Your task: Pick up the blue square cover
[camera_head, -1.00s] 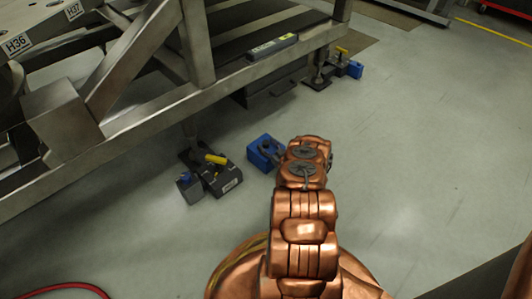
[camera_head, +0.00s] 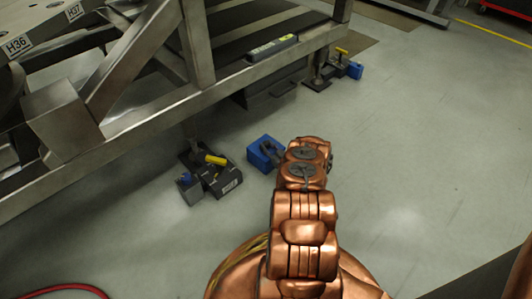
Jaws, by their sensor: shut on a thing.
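The blue square cover (camera_head: 259,159) is near the middle of the head view, low by the floor and just left of the end of my copper-coloured arm. My gripper (camera_head: 271,151) is a small dark shape over the cover's right side and is shut on it. The arm's wrist hides part of the gripper and the cover's right edge. I cannot tell whether the cover touches the floor.
A dark block with a yellow handle (camera_head: 222,182) stands on the floor left of the cover, below the metal frame (camera_head: 150,125). A similar foot with a blue part (camera_head: 355,70) is farther back. A red hose (camera_head: 65,288) lies at lower left. Floor to the right is clear.

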